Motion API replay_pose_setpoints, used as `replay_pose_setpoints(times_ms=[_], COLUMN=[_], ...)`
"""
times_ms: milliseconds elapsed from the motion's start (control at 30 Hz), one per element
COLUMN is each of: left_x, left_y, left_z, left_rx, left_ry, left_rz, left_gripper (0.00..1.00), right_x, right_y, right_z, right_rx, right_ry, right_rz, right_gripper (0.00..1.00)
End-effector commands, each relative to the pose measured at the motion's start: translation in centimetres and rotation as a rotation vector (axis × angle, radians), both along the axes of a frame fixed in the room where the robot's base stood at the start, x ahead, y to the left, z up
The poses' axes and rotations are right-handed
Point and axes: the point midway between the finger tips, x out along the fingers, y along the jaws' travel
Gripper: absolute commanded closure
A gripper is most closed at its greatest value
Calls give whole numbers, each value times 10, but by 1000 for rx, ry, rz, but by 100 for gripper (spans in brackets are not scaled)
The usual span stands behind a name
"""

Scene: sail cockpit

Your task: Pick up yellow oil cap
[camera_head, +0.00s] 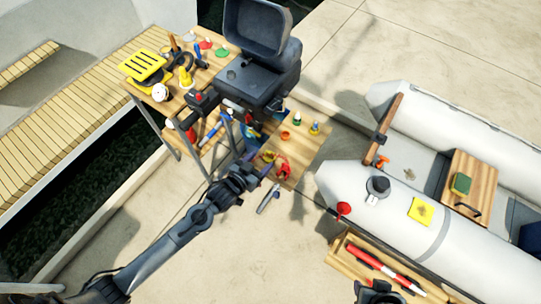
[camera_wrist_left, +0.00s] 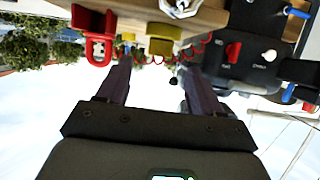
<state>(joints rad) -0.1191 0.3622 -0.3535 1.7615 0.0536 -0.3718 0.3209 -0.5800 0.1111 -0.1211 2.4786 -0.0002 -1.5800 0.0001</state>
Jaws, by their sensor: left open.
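A small yellow piece (camera_head: 268,155), which looks like the yellow oil cap, shows at the edge of the low wooden stand, close to my left gripper (camera_head: 262,176). In the left wrist view a yellow block-like piece (camera_wrist_left: 163,38) lies beyond and between the open fingertips (camera_wrist_left: 160,72), with a visible gap to them. Nothing is between the fingers. I cannot tell the cap's full shape. A dark shape at the bottom edge of the head view may be my right gripper (camera_head: 378,292); its jaws are not clear.
A red clip-like piece (camera_wrist_left: 93,35) is beside the yellow one. The wooden stand (camera_head: 312,148) holds small bottles. A dark outboard engine (camera_head: 262,75) with raised cover stands behind. A cluttered bench (camera_head: 140,88) is at left, a grey inflatable boat (camera_head: 455,245) at right.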

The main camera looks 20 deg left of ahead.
Motion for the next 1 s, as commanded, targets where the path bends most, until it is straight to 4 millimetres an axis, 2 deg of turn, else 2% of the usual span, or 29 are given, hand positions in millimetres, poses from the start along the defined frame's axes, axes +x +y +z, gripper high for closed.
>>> replay_pose_setpoints(times_ms=[100,333,700,1000], left_x=[11,22,58,61], left_y=[-3,-6,-15,-15], left_z=[-5,-9,-27,-27], left_rx=[0,-1,0,1], left_ry=[-1,-1,0,0], left_rz=[0,-1,-1,-1], left_gripper=[34,34,34,34], right_x=[0,0,0,0], right_y=[-1,-4,-3,-2], right_z=[-3,-5,-13,-12], right_rx=[-5,-14,-13,-5], right_ry=[0,0,-1,-2], right_rz=[3,8,6,2], right_gripper=[57,57,57,57])
